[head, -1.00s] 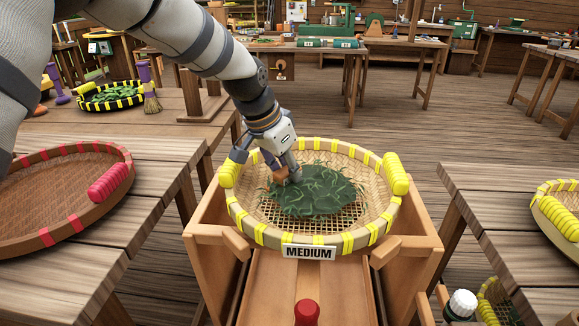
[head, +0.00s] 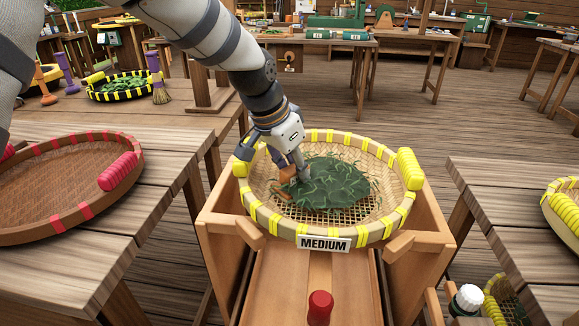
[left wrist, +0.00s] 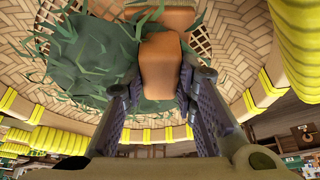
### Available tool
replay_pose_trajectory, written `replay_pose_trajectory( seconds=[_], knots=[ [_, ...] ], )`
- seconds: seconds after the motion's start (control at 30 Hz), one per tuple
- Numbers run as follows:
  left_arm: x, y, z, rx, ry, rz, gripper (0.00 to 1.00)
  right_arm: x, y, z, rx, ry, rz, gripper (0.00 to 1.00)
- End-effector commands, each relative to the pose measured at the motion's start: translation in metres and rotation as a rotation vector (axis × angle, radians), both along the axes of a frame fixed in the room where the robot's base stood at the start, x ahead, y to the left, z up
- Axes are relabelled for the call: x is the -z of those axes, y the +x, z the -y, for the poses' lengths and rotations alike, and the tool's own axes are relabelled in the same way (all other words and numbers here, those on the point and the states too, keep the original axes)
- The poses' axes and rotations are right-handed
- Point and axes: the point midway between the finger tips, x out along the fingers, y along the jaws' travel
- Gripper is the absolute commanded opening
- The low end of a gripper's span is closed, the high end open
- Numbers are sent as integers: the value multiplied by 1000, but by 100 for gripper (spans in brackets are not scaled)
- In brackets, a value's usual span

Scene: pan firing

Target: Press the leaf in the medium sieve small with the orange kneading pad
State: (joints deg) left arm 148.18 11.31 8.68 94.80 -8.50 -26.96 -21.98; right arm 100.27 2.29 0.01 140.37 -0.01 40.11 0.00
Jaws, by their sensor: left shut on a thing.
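The medium sieve (head: 376,232) is a round woven basket with yellow bindings and a MEDIUM label, set on a wooden frame. Dark green leaf (head: 345,185) lies in a loose heap over its mesh. My left gripper (head: 288,165) reaches in from the upper left and is shut on the orange kneading pad (head: 284,189), whose lower part is at the left edge of the leaf. In the left wrist view the pad (left wrist: 162,75) sits between the two fingers, its far end over the woven bottom beside the leaf (left wrist: 90,65). Whether the pad touches the bottom is unclear. My right gripper is not in view.
A red-bound sieve (head: 70,185) lies on the left table. A yellow-bound sieve (head: 563,212) stands on the right table. Behind left, a black-and-yellow basket (head: 122,86) holds leaf beside a small brush (head: 160,92). A red knob (head: 320,307) is in front.

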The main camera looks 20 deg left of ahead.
Motion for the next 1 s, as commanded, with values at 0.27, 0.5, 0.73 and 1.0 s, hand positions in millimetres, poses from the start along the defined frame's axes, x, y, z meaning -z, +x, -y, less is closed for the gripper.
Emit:
replay_pose_trajectory(
  seconds=[0.27, 0.5, 0.73, 1.0],
  knots=[
    [4, 7, 22, 0, -2, -6, 0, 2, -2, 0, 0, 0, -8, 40],
    [5, 7, 22, -2, -4, -6, 0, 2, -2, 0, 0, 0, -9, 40],
    [4, 12, 37, 1, -3, -6, 0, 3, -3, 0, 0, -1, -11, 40],
    [0, 18, 56, -1, -3, -4, 0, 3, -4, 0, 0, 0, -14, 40]
  ],
)
